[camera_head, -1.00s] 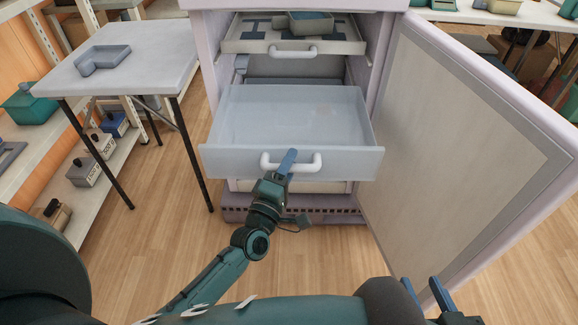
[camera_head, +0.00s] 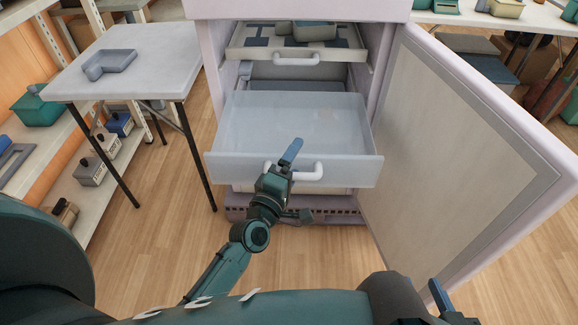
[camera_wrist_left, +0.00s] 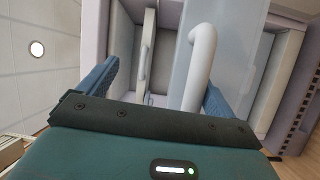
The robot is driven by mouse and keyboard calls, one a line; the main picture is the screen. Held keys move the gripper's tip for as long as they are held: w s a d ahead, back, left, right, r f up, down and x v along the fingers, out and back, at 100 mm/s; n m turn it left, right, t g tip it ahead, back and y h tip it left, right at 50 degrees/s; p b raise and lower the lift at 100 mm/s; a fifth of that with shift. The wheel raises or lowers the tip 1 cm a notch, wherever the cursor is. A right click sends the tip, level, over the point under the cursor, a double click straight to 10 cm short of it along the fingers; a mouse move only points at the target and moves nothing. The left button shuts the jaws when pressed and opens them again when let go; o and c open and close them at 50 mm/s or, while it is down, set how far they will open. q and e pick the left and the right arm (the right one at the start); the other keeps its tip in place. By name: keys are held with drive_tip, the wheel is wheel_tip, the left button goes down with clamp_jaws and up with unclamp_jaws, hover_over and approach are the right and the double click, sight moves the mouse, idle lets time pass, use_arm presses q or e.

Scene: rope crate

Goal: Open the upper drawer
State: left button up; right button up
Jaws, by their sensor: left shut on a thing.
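The translucent grey-blue drawer (camera_head: 225,166) is pulled well out of the lilac cabinet (camera_head: 207,50) and looks empty. Its white bar handle (camera_head: 312,174) is on the front panel. My left gripper (camera_head: 288,160) is at the left part of this handle and shut on it. In the left wrist view, the handle (camera_wrist_left: 203,50) lies between the fingers, close to the right one. Above it, a whitish tray-like drawer (camera_head: 345,52) with its own handle (camera_head: 297,60) carries a grey-green box (camera_head: 314,30). My right gripper (camera_head: 424,292) is partly visible at the bottom right, its fingers apart.
The cabinet door (camera_head: 470,120) stands wide open on the right. Shelves with several boxes line the left wall. The wooden floor in front is clear.

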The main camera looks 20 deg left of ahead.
use_arm(q)
drive_tip(key=shift+s+a+r, duration=0.1)
drive_tip(key=shift+s+a, duration=0.1)
drive_tip(key=shift+s, duration=1)
drive_tip(key=shift+s+a+r, duration=0.1)
drive_tip(key=shift+s+a, duration=0.1)
drive_tip(key=shift+s, duration=0.95)
drive_tip(key=shift+c, duration=1.4)
drive_tip(key=shift+s, duration=0.7)
drive_tip(key=c, duration=0.4)
drive_tip(key=s, duration=0.3)
drive_tip(key=s+f, duration=0.1)
drive_tip(key=s, duration=0.1)
drive_tip(key=s+a+f, duration=0.1)
drive_tip(key=s, duration=0.2)
drive_tip(key=shift+s+f, duration=0.1)
drive_tip(key=shift+s, duration=0.25)
drive_tip(key=shift+f, duration=0.1)
